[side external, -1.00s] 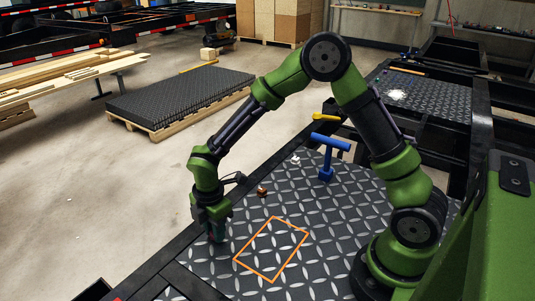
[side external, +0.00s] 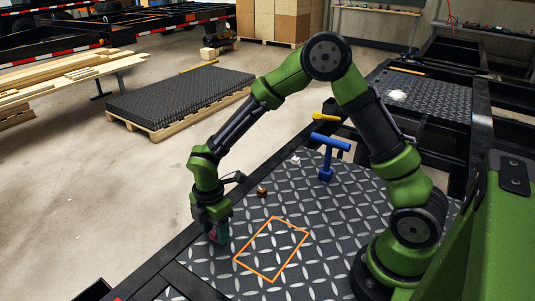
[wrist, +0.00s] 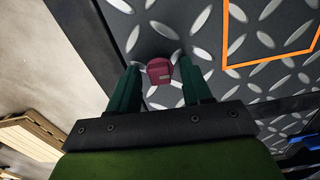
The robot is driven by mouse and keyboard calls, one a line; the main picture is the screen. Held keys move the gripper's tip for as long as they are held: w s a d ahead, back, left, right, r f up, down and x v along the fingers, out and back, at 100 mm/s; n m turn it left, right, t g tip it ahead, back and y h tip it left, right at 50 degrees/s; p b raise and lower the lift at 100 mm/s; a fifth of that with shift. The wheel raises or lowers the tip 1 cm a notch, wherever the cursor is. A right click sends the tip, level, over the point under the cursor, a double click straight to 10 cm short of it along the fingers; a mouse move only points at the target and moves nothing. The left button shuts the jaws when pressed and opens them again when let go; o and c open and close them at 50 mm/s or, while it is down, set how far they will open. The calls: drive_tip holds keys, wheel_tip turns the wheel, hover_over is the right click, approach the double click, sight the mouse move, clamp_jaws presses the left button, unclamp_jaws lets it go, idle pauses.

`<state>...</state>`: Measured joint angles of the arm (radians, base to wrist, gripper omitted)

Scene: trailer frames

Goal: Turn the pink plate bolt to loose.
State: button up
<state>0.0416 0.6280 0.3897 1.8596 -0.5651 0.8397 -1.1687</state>
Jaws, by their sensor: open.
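The pink plate bolt (wrist: 160,70) shows in the wrist view as a dark pink block on the diamond-tread plate, near the plate's edge. My gripper (wrist: 157,82) is open, with one green finger on each side of the bolt and a visible gap beside it. Whether either finger touches it I cannot tell. In the side external view my gripper (side external: 218,238) points down at the plate's left edge, and a small pink part of the bolt (side external: 212,235) shows between the fingers. The rest of it is hidden by the fingers.
On the tread plate (side external: 330,210) are an orange outlined rectangle (side external: 250,239), a brown bolt (side external: 262,192), a white bolt (side external: 295,160) and a blue T-handle (side external: 327,160). A yellow piece (side external: 325,117) lies behind. The black frame rail (side external: 180,245) borders the plate on the left.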

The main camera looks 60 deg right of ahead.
sight(215, 233)
wheel_tip(215, 233, up, 17)
idle(0.4)
drive_tip(key=shift+f, duration=0.1)
drive_tip(key=s+d+r+m+t+y, duration=0.1)
drive_tip(key=s+d+r+m+t, duration=0.2)
drive_tip(key=s+m, duration=0.5)
drive_tip(key=s+d+r+m+t+y, duration=0.1)
drive_tip(key=s+d+r+m+t, duration=0.3)
drive_tip(key=s+m, duration=0.4)
drive_tip(key=m, duration=0.5)
drive_tip(key=shift+s+d, duration=0.2)
drive_tip(key=shift+d, duration=0.15)
